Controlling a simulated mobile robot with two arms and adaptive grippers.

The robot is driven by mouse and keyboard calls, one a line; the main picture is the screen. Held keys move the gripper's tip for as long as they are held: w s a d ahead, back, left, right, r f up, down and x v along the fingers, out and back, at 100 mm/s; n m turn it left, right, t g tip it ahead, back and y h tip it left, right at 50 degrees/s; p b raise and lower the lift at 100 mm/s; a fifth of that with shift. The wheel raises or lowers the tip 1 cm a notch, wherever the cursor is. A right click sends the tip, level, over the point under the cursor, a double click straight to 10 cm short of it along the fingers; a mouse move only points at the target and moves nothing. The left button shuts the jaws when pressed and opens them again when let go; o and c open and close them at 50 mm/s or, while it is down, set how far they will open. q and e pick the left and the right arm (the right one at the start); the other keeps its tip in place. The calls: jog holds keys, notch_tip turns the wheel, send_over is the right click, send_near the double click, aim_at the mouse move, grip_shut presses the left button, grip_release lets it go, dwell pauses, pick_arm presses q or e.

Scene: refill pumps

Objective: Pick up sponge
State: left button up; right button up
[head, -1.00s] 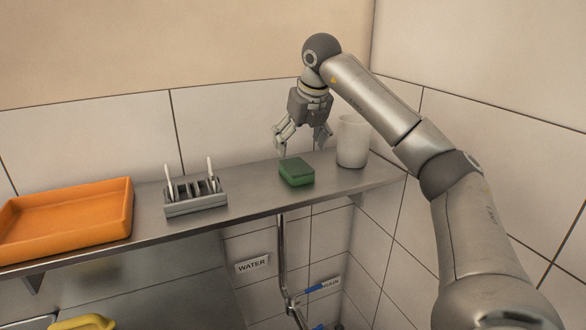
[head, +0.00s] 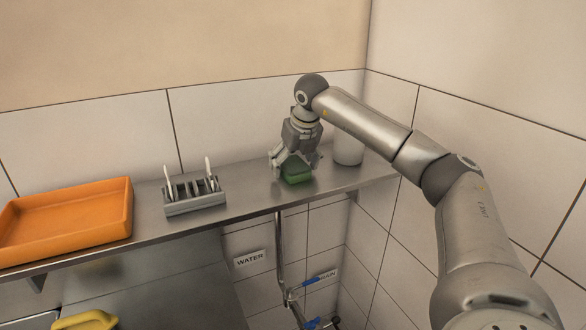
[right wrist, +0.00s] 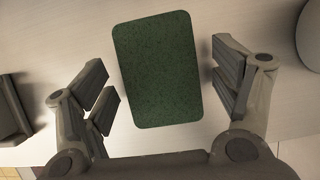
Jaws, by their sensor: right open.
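The green sponge (head: 297,177) lies flat on the metal shelf, partly hidden behind my right gripper. My right gripper (head: 296,172) points down over it, fingers open on either side. In the right wrist view the sponge (right wrist: 157,70) sits between the open finger pads of my right gripper (right wrist: 163,90), with a gap visible on both sides. My left gripper is not in view.
A grey rack (head: 196,208) with white upright items stands to the left. An orange tray (head: 68,240) is at the far left. The metal shelf (head: 250,200) is bare between rack and sponge.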

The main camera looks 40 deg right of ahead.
jog(key=shift+f, duration=0.1)
jog(key=shift+f, duration=0.15)
dwell(0.4)
jog(key=c, duration=0.8)
